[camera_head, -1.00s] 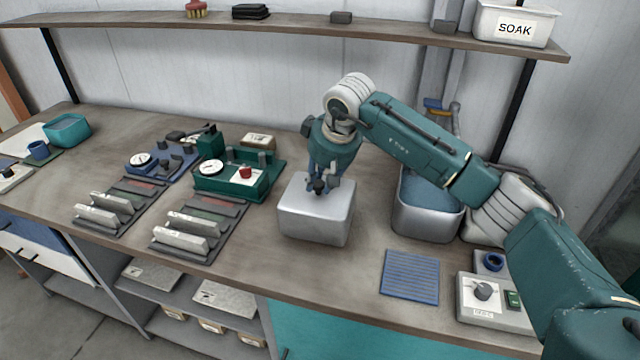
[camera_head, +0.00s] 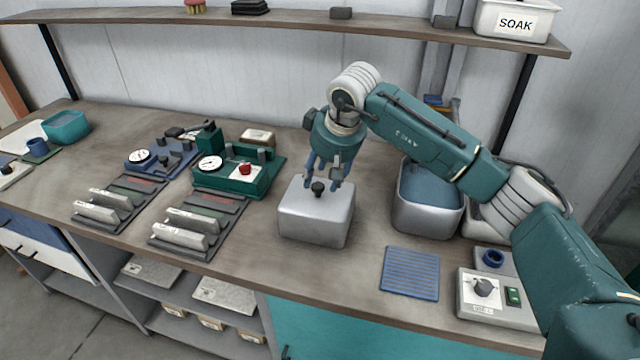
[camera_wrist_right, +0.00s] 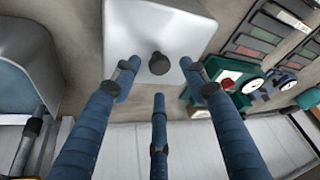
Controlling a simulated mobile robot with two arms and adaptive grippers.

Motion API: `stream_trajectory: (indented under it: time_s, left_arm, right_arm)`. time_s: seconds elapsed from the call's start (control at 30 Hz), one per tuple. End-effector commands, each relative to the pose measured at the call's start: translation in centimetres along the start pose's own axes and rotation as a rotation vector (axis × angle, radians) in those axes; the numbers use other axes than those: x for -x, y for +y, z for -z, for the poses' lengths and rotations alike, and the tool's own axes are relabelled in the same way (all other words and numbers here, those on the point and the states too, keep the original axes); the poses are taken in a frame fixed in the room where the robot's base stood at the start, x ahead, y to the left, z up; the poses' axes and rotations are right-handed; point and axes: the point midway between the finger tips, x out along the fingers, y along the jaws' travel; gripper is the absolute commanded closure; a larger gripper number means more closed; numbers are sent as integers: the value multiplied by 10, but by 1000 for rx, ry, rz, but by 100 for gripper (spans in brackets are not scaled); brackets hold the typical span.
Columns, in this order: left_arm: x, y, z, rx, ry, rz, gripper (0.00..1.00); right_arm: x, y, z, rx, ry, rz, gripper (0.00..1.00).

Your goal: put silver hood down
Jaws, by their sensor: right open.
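The silver hood (camera_head: 315,222) is a box-shaped cover with a dark knob (camera_head: 318,188) on its top. It stands upright on the workbench, right of the green device. It also shows in the right wrist view (camera_wrist_right: 132,30), with its knob (camera_wrist_right: 158,63) ahead of the fingers. My right gripper (camera_head: 325,180) is open just above and behind the knob; its blue fingers are spread and hold nothing. In the right wrist view the fingers (camera_wrist_right: 160,88) stand apart from the knob. What is under the hood is hidden. My left gripper is not in view.
The green device (camera_head: 232,180) with a dial and red knob stands close left of the hood. A basin of blue liquid (camera_head: 430,185) stands to the right. A blue ribbed mat (camera_head: 411,273) and a control box (camera_head: 492,300) lie front right. A shelf (camera_head: 290,22) runs above.

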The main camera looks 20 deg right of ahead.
Motion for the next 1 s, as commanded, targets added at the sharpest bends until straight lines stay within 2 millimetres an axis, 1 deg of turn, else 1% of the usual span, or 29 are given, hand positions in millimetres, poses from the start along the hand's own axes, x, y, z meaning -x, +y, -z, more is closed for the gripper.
stream_trajectory:
  time_s: [0.03,0.2,0.3,0.4,0.5,0.6,1.0]
  left_arm:
    - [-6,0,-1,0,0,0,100]
    - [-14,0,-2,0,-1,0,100]
    - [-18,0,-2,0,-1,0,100]
    - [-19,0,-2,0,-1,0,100]
    - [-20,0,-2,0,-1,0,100]
    - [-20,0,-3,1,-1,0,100]
    - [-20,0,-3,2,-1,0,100]
  right_arm:
    - [11,1,1,1,6,-1,56]
    - [47,1,1,1,5,-1,56]
    - [64,1,1,0,4,-1,56]
    - [76,0,0,0,2,0,56]
    - [83,0,0,0,0,0,56]
    - [86,0,0,0,0,0,56]
    - [86,0,0,0,-1,0,56]
